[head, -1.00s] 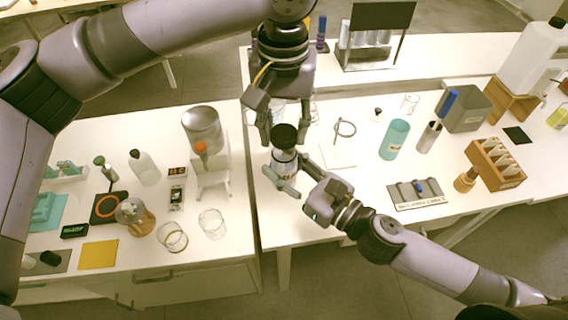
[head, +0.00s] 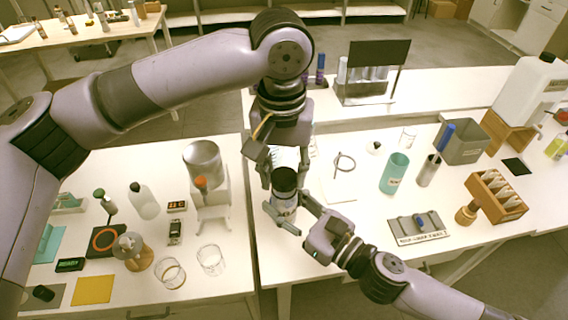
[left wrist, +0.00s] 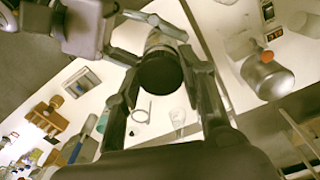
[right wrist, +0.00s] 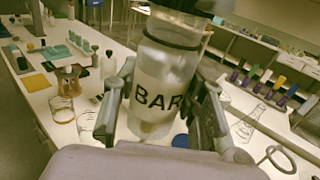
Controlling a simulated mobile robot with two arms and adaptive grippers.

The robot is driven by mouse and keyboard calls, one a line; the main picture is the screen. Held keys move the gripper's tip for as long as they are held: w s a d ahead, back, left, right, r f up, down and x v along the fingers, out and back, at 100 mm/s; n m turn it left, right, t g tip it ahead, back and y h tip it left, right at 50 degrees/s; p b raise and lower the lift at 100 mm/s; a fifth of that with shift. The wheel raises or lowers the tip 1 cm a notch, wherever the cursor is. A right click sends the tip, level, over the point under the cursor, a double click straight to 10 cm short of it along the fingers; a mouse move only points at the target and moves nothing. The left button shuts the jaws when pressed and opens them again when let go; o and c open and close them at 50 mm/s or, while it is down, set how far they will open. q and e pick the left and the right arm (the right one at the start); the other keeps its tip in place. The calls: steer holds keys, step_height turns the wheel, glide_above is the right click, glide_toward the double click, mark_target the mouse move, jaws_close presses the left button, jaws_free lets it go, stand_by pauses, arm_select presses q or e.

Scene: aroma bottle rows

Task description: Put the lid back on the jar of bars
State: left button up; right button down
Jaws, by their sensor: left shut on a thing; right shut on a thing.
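The jar (head: 283,203) is a clear, upright cylinder with a white label reading "BAR" in the right wrist view (right wrist: 155,92). My right gripper (head: 290,222) is shut around its body from the front right. The black lid (head: 285,180) is at the jar's top in the head view, and its round top faces the camera in the left wrist view (left wrist: 160,71). My left gripper (head: 283,172) reaches down from above and is shut on the lid. The right wrist view cuts off the jar's top, so I cannot tell whether the lid is fully seated.
A silver cylinder (head: 203,160) on a stand is left of the jar, with glass beakers (head: 211,260) in front. A teal cylinder (head: 394,172), a wire ring (head: 344,164) and a grey tray (head: 418,228) are to the right. A rack (head: 369,80) stands behind.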

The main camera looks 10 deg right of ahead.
arm_select(q)
steer(key=shift+f, duration=0.7)
stand_by(0.5)
